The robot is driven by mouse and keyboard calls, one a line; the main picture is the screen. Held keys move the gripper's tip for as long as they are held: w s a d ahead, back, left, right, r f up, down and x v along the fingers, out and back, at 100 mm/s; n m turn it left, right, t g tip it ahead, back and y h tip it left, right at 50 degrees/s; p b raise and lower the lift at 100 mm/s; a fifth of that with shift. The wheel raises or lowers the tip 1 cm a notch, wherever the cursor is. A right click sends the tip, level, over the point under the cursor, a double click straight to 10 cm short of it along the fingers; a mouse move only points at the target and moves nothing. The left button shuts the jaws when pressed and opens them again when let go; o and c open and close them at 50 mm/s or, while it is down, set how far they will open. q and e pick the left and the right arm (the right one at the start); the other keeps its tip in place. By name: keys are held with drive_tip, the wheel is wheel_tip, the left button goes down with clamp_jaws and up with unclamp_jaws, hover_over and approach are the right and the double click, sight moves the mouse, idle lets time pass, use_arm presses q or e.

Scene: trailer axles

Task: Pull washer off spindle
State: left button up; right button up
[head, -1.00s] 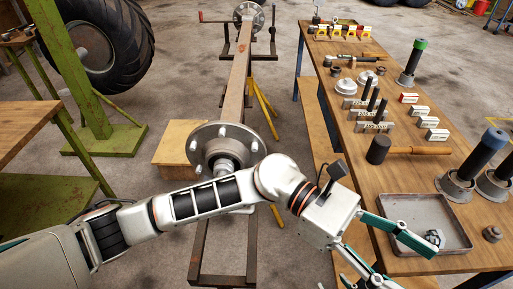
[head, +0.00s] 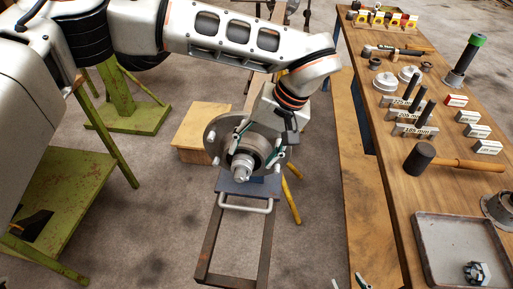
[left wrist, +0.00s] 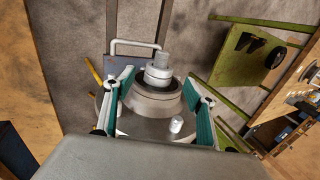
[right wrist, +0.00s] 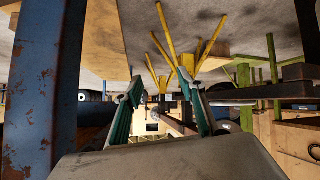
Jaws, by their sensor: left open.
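The hub (head: 215,140) is a round flange with studs on the axle end. The spindle (head: 241,172) sticks out of its middle toward me, and it also shows in the left wrist view (left wrist: 160,62). A light stepped ring (left wrist: 157,76) sits around the spindle; I cannot clearly tell the washer from the parts around it. My left gripper (head: 262,148) is open, with its green fingers (left wrist: 161,82) on either side of the hub's centre, apart from the spindle. My right gripper (right wrist: 160,78) is open and empty, low beside the bench.
A metal tray (head: 428,235) on the wooden bench (head: 385,190) holds a castle nut (head: 477,272). A mallet (head: 455,162), bearing parts and small boxes lie behind it. A dark stand (head: 238,235) is below the spindle. A green metal table (head: 65,210) is at the left.

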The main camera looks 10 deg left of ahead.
sight(241, 174)
use_arm(q)
drive_tip(key=x, duration=0.6)
drive_tip(key=shift+a+f+b, duration=0.2)
drive_tip(key=shift+f+b, duration=0.05)
drive_tip(key=shift+b, duration=0.15)
drive_tip(key=shift+a+f, duration=0.2)
drive_tip(key=shift+f, duration=0.3)
use_arm(e)
drive_tip(key=shift+f, duration=0.35)
use_arm(q)
drive_tip(key=c, duration=1.6)
drive_tip(key=shift+o, duration=0.2)
use_arm(e)
drive_tip(key=shift+r, duration=0.1)
use_arm(q)
drive_tip(key=shift+s, duration=0.25)
use_arm(e)
drive_tip(key=shift+w+r, duration=0.1)
drive_tip(key=shift+r, duration=0.05)
use_arm(q)
drive_tip(key=shift+s+p, duration=0.3)
drive_tip(key=shift+s, duration=0.05)
use_arm(e)
drive_tip(key=shift+w+r, duration=0.15)
drive_tip(key=shift+r, duration=0.15)
use_arm(q)
drive_tip(key=shift+s, duration=0.45)
use_arm(e)
drive_tip(key=shift+w+r, duration=0.1)
drive_tip(key=shift+r, duration=0.25)
